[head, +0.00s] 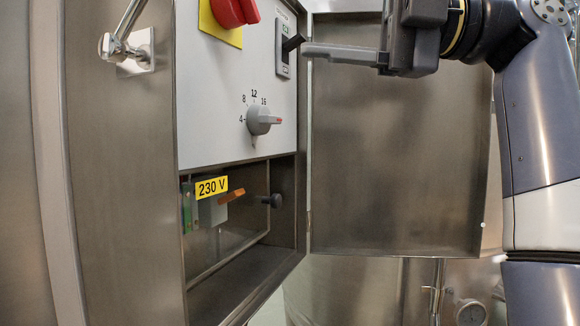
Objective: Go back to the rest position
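My gripper (312,51) is at the top centre of the head view and points left. Its fingertips are close to the black toggle (291,43) on the white control panel (222,118); I cannot tell whether they touch it. I see the fingers edge-on as one grey bar, so the gap between them is hidden. Nothing held shows between them. My arm comes in from the right side and bends over at the top.
The steel cabinet (122,190) stands at left, its door (395,165) open behind my gripper. The panel carries a red rotary switch (234,11) and a grey dial (262,119). Below are a 230 V label (211,187) and an orange lever (232,196). A gauge (470,312) is lower right.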

